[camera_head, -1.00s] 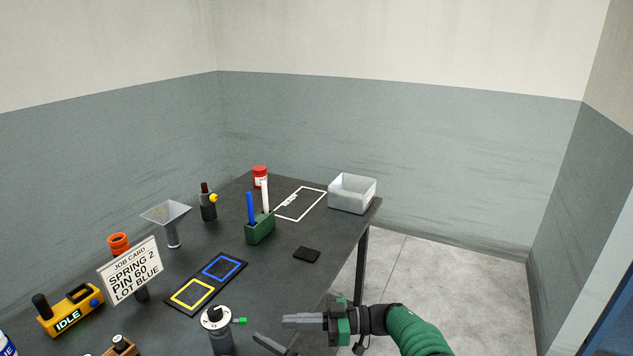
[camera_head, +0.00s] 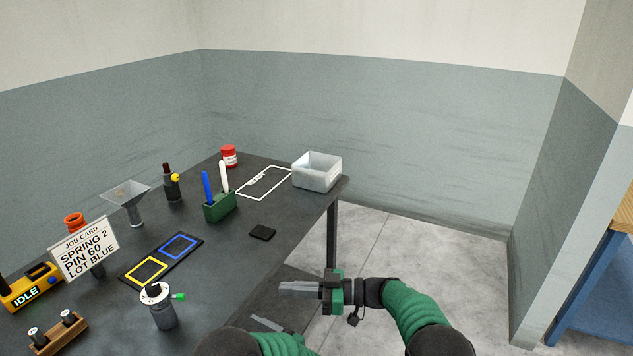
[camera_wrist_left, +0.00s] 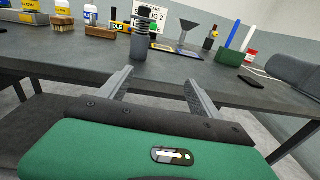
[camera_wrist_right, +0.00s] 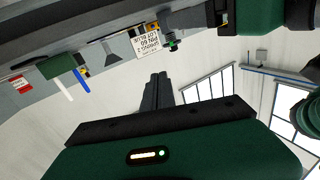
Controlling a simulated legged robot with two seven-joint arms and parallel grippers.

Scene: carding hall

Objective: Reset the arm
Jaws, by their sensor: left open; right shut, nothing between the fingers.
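My right gripper (camera_head: 300,288) is shut and empty, off the table's front edge in the head view. Its closed fingers (camera_wrist_right: 156,92) also show in the right wrist view. My left gripper (camera_wrist_left: 157,85) is open and empty in the left wrist view, in front of the table edge. In the head view only a small part of it shows at the bottom (camera_head: 268,325), beside my green arm. No object is held by either gripper.
The dark table (camera_head: 225,255) carries a grey canister with a green lever (camera_head: 163,310), a mat with yellow and blue squares (camera_head: 161,262), a green pen holder (camera_head: 220,208), a job card (camera_head: 84,249) and a white bin (camera_head: 317,172). Bare floor (camera_head: 400,240) lies right of the table.

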